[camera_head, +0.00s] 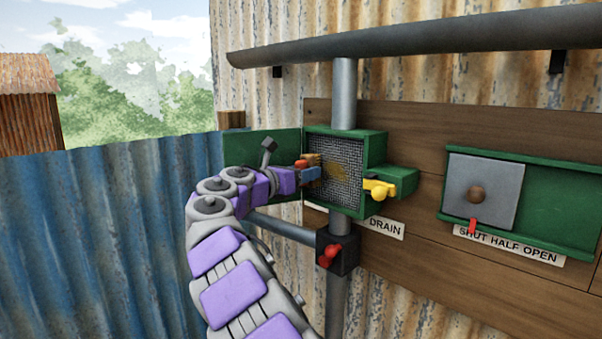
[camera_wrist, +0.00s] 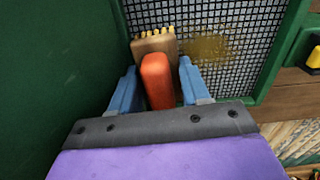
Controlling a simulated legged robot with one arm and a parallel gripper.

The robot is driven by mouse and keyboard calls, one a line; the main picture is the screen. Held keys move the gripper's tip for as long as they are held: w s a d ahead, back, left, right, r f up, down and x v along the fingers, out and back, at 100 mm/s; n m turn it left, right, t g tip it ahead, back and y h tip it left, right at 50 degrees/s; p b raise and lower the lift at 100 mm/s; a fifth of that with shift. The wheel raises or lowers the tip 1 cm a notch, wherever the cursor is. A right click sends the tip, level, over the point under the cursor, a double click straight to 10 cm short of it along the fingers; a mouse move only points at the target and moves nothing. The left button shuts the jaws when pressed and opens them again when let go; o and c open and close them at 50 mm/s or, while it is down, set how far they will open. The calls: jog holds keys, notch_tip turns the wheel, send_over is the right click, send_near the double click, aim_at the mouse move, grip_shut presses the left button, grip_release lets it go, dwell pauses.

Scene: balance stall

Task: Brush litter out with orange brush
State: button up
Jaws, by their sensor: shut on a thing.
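My gripper (camera_wrist: 158,90) is shut on the orange brush (camera_wrist: 156,78), with a blue finger on each side of its orange handle. The brush has a tan block and pale bristles that point at the mesh screen (camera_wrist: 268,25). I cannot tell whether the bristles touch the mesh. A brownish-yellow patch of litter (camera_wrist: 208,47) lies on the mesh just right of the brush head. In the head view, my gripper (camera_head: 307,174) is in front of the open green box (camera_head: 374,150), and the litter (camera_head: 340,172) shows on the mesh.
The box's green door (camera_head: 262,150) stands open on the left, close beside my gripper. A yellow knob (camera_head: 380,190) juts out at the box's right. A red valve handle (camera_head: 330,254) is below. A sliding grey plate (camera_head: 482,190) is farther right.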

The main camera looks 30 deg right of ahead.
jog(key=shift+w+d, duration=0.1)
jog(key=shift+d, duration=0.2)
jog(key=shift+s+d, duration=0.2)
jog(key=shift+s, duration=0.35)
jog(key=shift+s+d, duration=0.2)
jog(key=shift+s, duration=0.45)
jog(key=shift+s+d, duration=0.15)
jog(key=shift+s, duration=0.45)
jog(key=shift+s+d+p, duration=0.3)
jog(key=shift+s+d, duration=0.1)
jog(key=shift+s, duration=0.5)
jog(key=shift+s+d+p, duration=0.3)
jog(key=shift+s+d, duration=0.1)
jog(key=shift+s, duration=0.45)
jog(key=shift+s, duration=0.1)
jog(key=shift+s+d, duration=0.4)
jog(key=shift+s, duration=0.4)
jog(key=shift+s+d, duration=0.35)
jog(key=shift+s, duration=0.4)
jog(key=shift+w, duration=0.15)
